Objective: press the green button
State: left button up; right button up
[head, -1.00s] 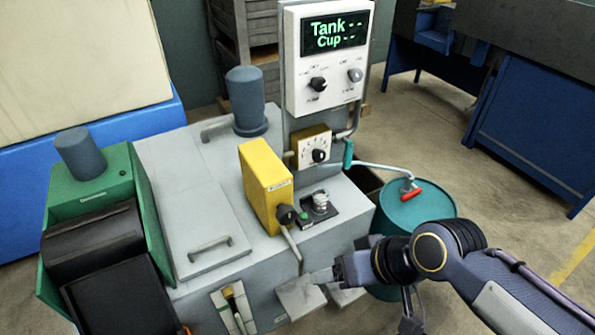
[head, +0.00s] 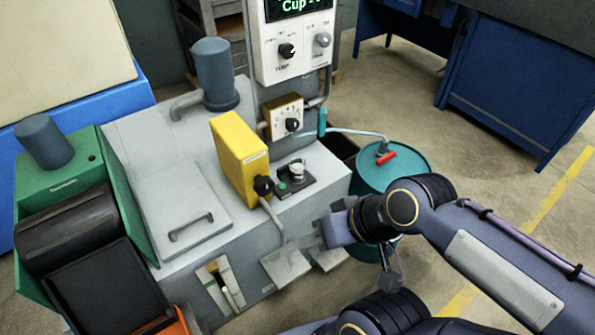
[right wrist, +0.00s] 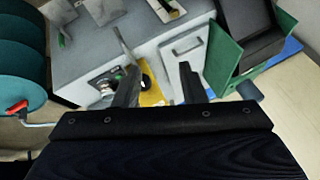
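The small green button (head: 282,187) sits on a dark plate on top of the grey machine, beside a silver knob (head: 297,171). The plate also shows in the right wrist view, with the green button (right wrist: 118,72) small and partly unclear. My right gripper (head: 320,233) is below and to the right of the button in the head view, apart from it, near the machine's front edge. In the right wrist view my right gripper (right wrist: 160,84) has its two fingers apart with nothing between them. My left gripper is not in view.
A yellow box (head: 238,160) with a black knob and pipe stands left of the button. A control panel (head: 293,45) rises behind. A teal drum (head: 412,165) with a red-handled tool stands to the right. Flat grey plates (head: 286,265) jut from the machine's front.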

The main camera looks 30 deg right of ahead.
grip_shut()
dwell(1.3)
